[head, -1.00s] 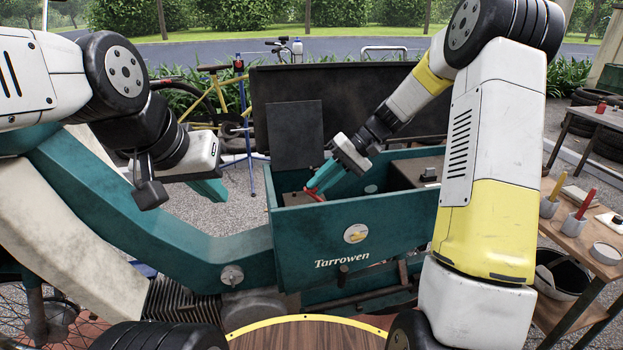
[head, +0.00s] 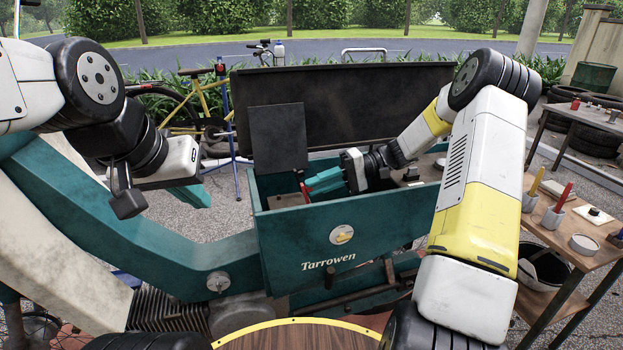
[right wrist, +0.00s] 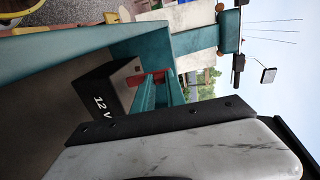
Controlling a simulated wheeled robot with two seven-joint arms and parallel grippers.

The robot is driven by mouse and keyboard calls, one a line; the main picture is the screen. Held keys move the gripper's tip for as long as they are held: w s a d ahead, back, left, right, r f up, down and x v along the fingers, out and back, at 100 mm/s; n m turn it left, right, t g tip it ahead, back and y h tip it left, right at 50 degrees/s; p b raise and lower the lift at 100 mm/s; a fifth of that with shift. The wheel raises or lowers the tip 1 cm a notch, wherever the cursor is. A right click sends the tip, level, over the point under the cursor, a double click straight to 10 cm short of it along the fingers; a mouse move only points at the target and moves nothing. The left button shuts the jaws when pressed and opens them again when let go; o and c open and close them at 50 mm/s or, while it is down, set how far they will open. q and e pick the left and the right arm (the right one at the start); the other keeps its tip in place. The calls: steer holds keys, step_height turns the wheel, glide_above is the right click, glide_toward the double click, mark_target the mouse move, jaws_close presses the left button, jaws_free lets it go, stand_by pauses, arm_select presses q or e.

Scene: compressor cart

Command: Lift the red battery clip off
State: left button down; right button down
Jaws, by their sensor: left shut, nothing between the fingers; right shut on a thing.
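My right gripper (head: 323,182) reaches into the open teal cart box (head: 335,228), its teal fingers pointing left and lying nearly level. It is shut on the red battery clip (head: 304,191), a small red piece at the fingertips. In the right wrist view the clip (right wrist: 150,77) shows across the fingertips, next to the dark battery marked 12 V (right wrist: 101,104). Whether the clip still touches the battery I cannot tell. My left gripper (head: 200,197) is shut and empty, outside the box to its left.
A black lid (head: 340,105) stands raised behind the box, with a smaller dark panel (head: 277,138) in front of it. The box walls surround my right gripper. A wooden side table (head: 560,240) with pots stands at right. A yellow bicycle (head: 212,105) is behind.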

steer(key=c, duration=1.4)
jaws_free()
steer(key=shift+o, duration=0.2)
steer(key=shift+d, duration=0.1)
steer(key=v, duration=0.7)
steer(key=shift+d, duration=0.35)
steer(key=shift+r, duration=0.15)
steer(key=s+a+r+t+h, duration=0.1)
steer(key=s+a+r+h, duration=0.3)
steer(key=s+r+h, duration=0.5)
steer(key=s+d+r+t+h, duration=0.1)
steer(key=s+t, duration=0.3)
steer(key=s, duration=0.4)
steer(key=s+d+r+m+t+h, duration=0.1)
steer(key=s+t, duration=0.3)
steer(key=s, duration=0.4)
steer(key=shift+d+r+m+h, duration=0.3)
steer(key=shift+d+r+h, duration=0.25)
steer(key=shift+h, duration=0.35)
